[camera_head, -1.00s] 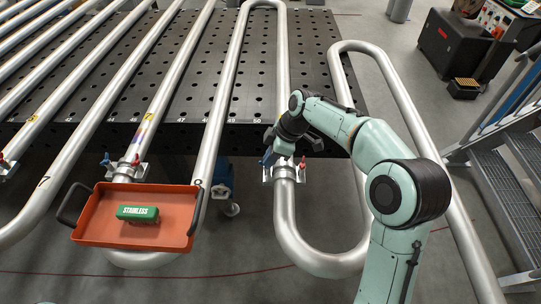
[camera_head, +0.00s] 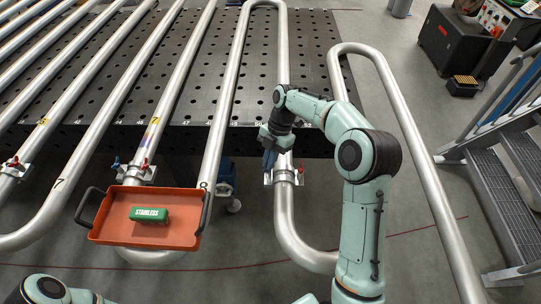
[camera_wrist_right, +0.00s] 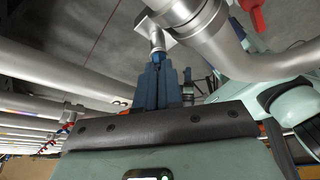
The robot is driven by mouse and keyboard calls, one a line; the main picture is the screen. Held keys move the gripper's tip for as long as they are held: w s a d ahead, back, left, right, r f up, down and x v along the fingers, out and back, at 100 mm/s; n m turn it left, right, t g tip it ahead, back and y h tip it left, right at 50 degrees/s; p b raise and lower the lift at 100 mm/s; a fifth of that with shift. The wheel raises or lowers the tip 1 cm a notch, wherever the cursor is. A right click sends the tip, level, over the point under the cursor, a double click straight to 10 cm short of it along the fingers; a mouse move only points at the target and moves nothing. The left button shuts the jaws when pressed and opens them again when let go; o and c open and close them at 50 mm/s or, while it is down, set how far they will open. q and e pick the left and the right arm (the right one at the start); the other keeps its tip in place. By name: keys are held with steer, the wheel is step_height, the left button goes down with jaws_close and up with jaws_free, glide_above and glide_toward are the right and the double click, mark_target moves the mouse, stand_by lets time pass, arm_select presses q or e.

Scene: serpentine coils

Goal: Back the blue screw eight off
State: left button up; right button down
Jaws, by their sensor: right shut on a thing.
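My right gripper (camera_head: 270,158) is at the left side of a metal clamp (camera_head: 285,178) on the pipe bend right of centre. In the right wrist view its dark blue fingers (camera_wrist_right: 166,85) are shut. A silver screw shaft (camera_wrist_right: 157,40) runs from between the fingertips to the clamp block beside the pipe. A red screw (camera_head: 301,166) stands on the clamp's right side and also shows in the wrist view (camera_wrist_right: 257,14). My left gripper is out of view; only part of my left arm shows at bottom left.
An orange tray (camera_head: 104,232) with a green STAINLESS box (camera_head: 149,214) is at the left. Another clamp (camera_head: 137,172) with red and blue screws is behind it. Silver pipes run over the black perforated table (camera_head: 300,85). Metal stairs (camera_head: 500,185) stand at right.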

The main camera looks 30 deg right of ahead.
steer(key=shift+f+n+g+p, duration=0.2)
steer(key=shift+n+g+p, duration=0.1)
steer(key=shift+n, duration=0.3)
steer(key=shift+f+n+g+p, duration=0.2)
steer(key=shift+n+g, duration=0.1)
steer(key=shift+n, duration=0.3)
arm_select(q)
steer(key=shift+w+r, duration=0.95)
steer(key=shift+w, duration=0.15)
arm_select(e)
steer(key=shift+f+n+g+h, duration=0.1)
steer(key=shift+n+g+h, duration=0.3)
steer(key=shift+n, duration=0.8)
steer(key=c, duration=1.3)
jaws_free()
steer(key=shift+w, duration=0.1)
steer(key=shift+w+a+r, duration=0.1)
steer(key=shift+r, duration=0.25)
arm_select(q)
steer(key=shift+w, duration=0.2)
arm_select(e)
steer(key=shift+v, duration=6.45)
